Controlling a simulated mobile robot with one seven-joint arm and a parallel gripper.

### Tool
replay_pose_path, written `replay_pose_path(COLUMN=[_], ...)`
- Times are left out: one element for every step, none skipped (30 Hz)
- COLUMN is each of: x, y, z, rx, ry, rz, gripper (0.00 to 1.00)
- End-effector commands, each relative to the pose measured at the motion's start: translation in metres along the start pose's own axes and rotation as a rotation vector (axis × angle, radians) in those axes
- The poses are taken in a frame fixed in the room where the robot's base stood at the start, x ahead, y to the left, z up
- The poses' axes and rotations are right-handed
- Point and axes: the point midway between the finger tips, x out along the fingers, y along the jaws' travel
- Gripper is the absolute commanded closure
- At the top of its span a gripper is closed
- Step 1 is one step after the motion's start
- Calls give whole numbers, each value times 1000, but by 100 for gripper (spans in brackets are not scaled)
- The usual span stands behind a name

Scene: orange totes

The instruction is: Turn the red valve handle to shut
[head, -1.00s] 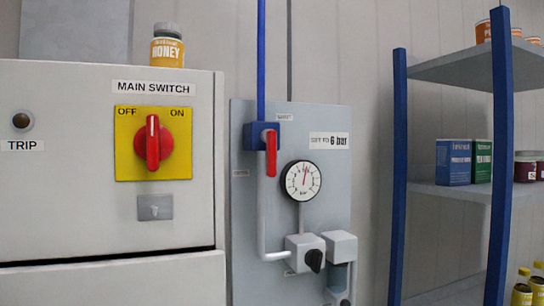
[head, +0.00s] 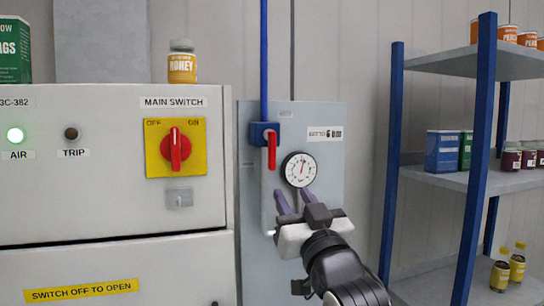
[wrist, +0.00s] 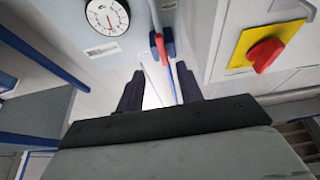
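The red valve handle (head: 271,150) hangs straight down from a blue valve body (head: 265,134) on the grey panel, in line with the vertical pipe. My gripper (head: 294,201) is in front of the panel, below the handle and the gauge, with its fingers pointing up toward them. The two fingers are apart with nothing between them. In the wrist view the handle (wrist: 163,49) shows beyond the fingertips, and my gripper (wrist: 158,82) is open. My gripper hides the lower panel fittings in the head view.
A round gauge (head: 300,169) is right of the handle. The cabinet (head: 80,200) with a red main switch (head: 175,149) on a yellow plate stands left. A blue-framed shelf (head: 463,180) with cans and jars stands right. A honey jar (head: 182,67) sits on the cabinet.

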Motion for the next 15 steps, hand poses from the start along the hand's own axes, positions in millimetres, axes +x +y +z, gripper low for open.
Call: replay_pose_path(x=[4, 8, 13, 18, 23, 31, 38, 44, 53, 60, 67, 75, 82, 88, 96], y=[0, 0, 0, 0, 0, -1, -1, -1, -1, -1, -1, -1, -1, -1, -1], z=[-1, -1, -1, -1, -1, -2, -2, -3, -3, -3, -3, -3, -2, -2, -3], rx=[1, 1, 1, 1, 1, 0, 1, 1, 1, 1, 1, 1, 2, 1, 1], ry=[-3, -4, -4, -3, -4, -4, -3, -3, -3, -3, -4, -3, -4, -3, -3], rz=[0, 0, -1, -2, -2, -2, -2, -2, -3, -3, -2, -2, -2, -2, -2], gripper=[64, 64, 64, 64, 64, 64, 64, 64, 64, 64, 64, 64, 64, 64, 64])
